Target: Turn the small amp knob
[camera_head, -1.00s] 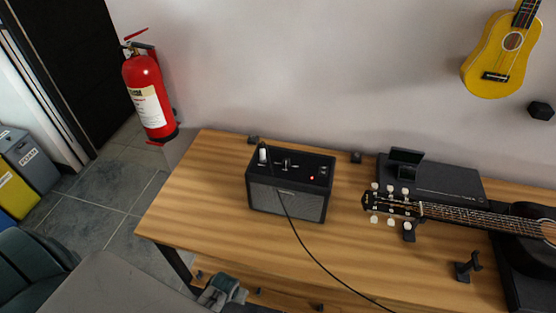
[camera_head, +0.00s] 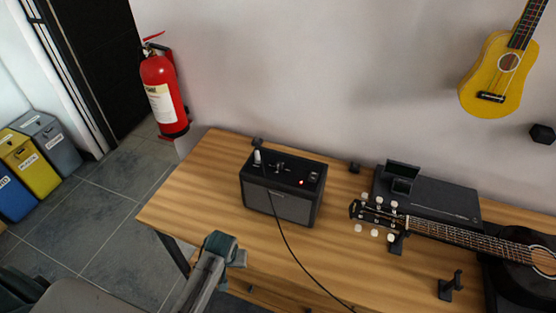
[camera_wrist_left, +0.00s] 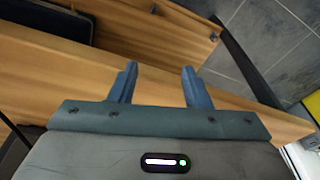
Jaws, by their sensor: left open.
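The small black amp (camera_head: 280,208) stands on the wooden table, with a grey front grille. On its top panel are a small dark knob (camera_head: 279,166), a lit red lamp and a pale plug at the left. A black cable runs from the amp across the table. My left arm reaches up in the head view, its blue-grey end at the table's front edge, below and left of the amp and apart from it. In the left wrist view my left gripper (camera_wrist_left: 158,70) is open and empty, with table wood beyond its fingers. My right gripper is not in view.
A guitar (camera_head: 450,233) on stands and a flat black device (camera_head: 435,195) occupy the table right of the amp. The wooden table (camera_head: 185,205) is clear left of the amp. A fire extinguisher (camera_head: 164,95) hangs on the wall. Bins (camera_head: 50,142) stand on the floor at left.

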